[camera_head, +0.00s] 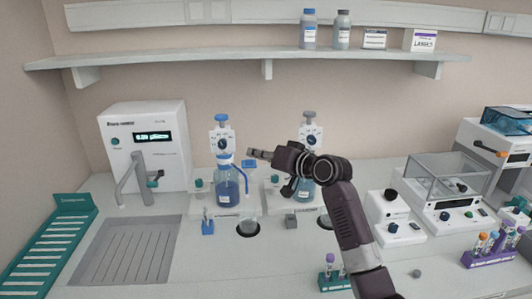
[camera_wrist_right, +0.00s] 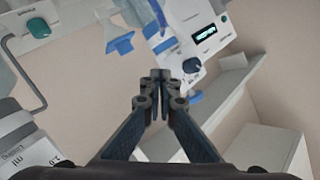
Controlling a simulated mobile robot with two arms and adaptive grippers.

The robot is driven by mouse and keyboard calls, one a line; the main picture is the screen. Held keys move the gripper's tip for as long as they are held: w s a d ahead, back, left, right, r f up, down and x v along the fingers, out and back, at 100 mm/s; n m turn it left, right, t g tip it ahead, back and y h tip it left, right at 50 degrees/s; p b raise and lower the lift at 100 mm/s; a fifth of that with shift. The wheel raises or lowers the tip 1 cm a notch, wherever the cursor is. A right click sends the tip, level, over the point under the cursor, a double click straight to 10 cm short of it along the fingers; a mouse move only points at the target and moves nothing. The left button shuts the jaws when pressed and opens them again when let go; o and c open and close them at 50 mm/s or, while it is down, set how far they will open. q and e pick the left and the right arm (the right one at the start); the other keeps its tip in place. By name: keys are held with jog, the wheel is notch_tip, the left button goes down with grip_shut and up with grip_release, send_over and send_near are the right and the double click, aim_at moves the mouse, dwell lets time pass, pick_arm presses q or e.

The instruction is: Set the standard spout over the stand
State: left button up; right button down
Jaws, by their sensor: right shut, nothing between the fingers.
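Two bottle-top dispensers stand on the bench. The left one has a white dial head (camera_head: 222,142) with a blue knob, a blue bottle (camera_head: 227,188) and a thin blue spout. The right one has a grey-knobbed head (camera_head: 310,136); its bottle is partly hidden by my arm. I cannot tell which spout is the standard one. A round dark stand (camera_head: 248,230) with a clear vessel sits in front of the left dispenser. My right gripper (camera_head: 251,153) is shut and empty, pointing left between the two heads. Its shut fingers (camera_wrist_right: 160,76) also show in the right wrist view.
A second dark round spot (camera_head: 325,221) is partly behind my arm. A white instrument (camera_head: 145,146) with a display and a grey drain grid (camera_head: 125,250) are left. A teal rack (camera_head: 48,250) stands far left. Balances and a purple tube rack (camera_head: 488,254) are right. A shelf (camera_head: 235,60) hangs above.

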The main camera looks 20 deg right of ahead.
pick_arm(q)
jog(key=shift+s+r+p, duration=0.6)
jog(key=shift+r+p, duration=0.1)
jog(key=shift+r, duration=0.1)
pick_arm(e)
jog(key=shift+w+a+f, duration=0.15)
jog(key=shift+a+f, duration=0.5)
jog(key=shift+f, duration=0.25)
jog(key=shift+w+a+f, duration=0.1)
jog(key=shift+a+f, duration=0.55)
jog(key=shift+f, duration=0.25)
